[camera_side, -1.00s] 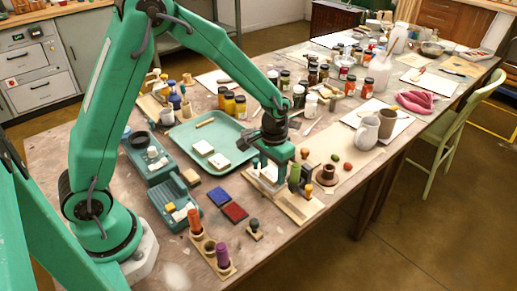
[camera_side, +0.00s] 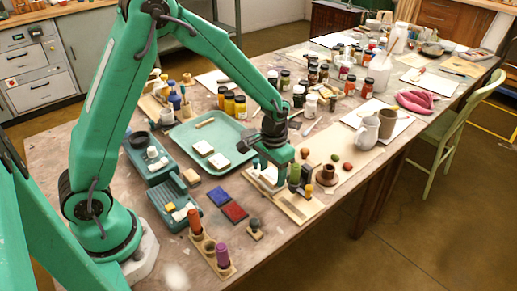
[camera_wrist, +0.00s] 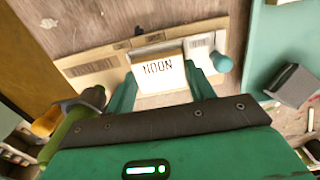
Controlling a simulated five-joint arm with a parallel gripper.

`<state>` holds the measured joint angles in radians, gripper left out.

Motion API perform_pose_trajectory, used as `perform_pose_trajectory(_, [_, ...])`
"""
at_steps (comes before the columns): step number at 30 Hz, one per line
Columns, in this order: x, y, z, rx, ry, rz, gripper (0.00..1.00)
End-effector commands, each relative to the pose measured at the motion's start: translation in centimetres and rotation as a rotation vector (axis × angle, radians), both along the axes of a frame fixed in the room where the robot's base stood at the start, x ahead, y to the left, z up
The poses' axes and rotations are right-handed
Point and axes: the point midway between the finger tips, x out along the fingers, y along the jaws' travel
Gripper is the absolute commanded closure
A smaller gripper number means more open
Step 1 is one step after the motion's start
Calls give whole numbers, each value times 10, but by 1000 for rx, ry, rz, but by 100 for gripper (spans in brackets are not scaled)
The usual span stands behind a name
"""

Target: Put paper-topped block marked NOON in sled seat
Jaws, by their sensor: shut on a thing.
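The white-topped block marked NOON (camera_wrist: 166,70) is between the two fingers of my gripper (camera_wrist: 160,78) in the wrist view, its lettering facing the camera. My gripper is shut on it. In the side view my gripper (camera_side: 277,184) is low over a pale wooden board (camera_side: 300,213), and the block is mostly hidden by the fingers. In the wrist view the board (camera_wrist: 92,68) shows behind and around the block, with dark printed marks. I cannot tell which part is the sled seat, nor whether the block touches it.
A green cylinder (camera_side: 294,174) stands close beside my gripper, and a brown pot (camera_side: 326,175) is to its right. A teal knob (camera_wrist: 222,62) is near the right finger. A teal tray (camera_side: 185,138) with two white-topped blocks lies left.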

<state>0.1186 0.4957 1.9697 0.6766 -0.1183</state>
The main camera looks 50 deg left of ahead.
Motion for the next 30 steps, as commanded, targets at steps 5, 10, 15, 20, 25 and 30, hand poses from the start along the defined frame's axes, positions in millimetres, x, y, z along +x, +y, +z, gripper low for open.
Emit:
perform_pose_trajectory(5, [0,0,0,0,0,0,68])
perform_pose_trajectory(10, [0,0,-1,0,0,0,68])
perform_pose_trajectory(15, [0,0,-3,0,0,0,68])
perform_pose_trajectory(20, [0,0,-4,0,0,0,68])
perform_pose_trajectory(25, [0,0,-4,0,0,0,31])
perform_pose_trajectory(30, [0,0,-4,0,0,0,21])
